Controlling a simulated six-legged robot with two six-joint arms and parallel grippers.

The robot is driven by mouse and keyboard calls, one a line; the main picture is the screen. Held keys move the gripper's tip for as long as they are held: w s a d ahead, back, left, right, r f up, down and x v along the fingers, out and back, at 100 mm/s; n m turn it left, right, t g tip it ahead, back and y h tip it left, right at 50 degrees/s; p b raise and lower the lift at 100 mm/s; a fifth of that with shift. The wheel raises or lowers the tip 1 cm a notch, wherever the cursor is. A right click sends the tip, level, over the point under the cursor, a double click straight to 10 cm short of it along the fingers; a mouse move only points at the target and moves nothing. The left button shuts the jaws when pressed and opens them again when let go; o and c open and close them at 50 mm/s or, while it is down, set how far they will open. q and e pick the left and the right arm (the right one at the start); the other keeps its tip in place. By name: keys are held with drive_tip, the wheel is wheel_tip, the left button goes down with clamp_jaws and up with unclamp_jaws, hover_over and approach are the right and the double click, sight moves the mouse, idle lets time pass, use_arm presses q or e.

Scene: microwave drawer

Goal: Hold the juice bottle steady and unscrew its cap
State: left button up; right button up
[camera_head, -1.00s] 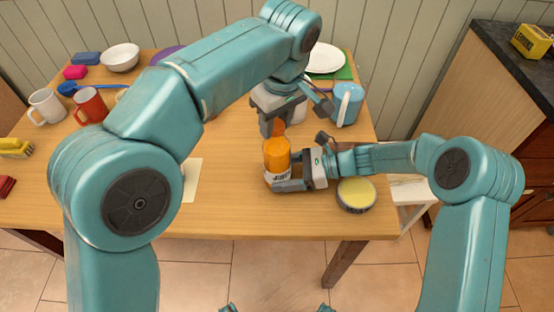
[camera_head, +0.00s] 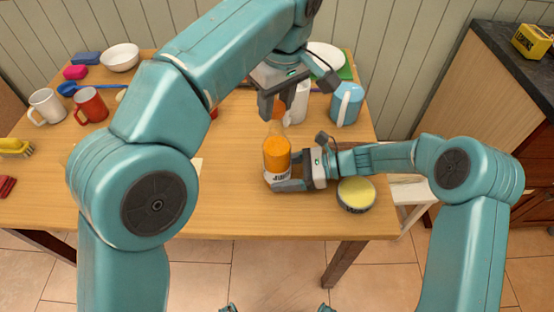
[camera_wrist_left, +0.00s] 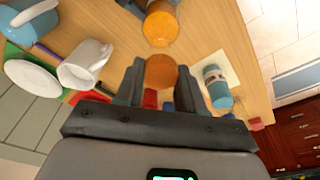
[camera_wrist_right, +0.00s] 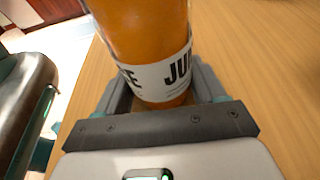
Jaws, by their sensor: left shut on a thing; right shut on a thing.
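The orange juice bottle (camera_head: 277,154) stands upright on the table, with a white label at its lower part. My right gripper (camera_head: 290,180) is shut around its lower body, at the label; the right wrist view shows the bottle (camera_wrist_right: 145,40) between both fingers. My left gripper (camera_head: 272,108) is above the bottle, shut on the orange cap (camera_wrist_left: 160,72), which is held between the fingertips. The cap is apart from the bottle (camera_wrist_left: 160,26) in the left wrist view.
A round tub with a yellow lid (camera_head: 356,194) stands just right of the bottle. A blue jug (camera_head: 346,104) and a white mug (camera_head: 297,103) are behind. A red mug (camera_head: 91,105) and a white mug (camera_head: 47,107) stand at left. The table's left middle is clear.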

drive_tip(key=o, duration=1.6)
drive_tip(key=shift+d, duration=0.1)
drive_tip(key=v, duration=1.1)
drive_tip(key=shift+d+r, duration=0.15)
drive_tip(key=shift+d, duration=0.25)
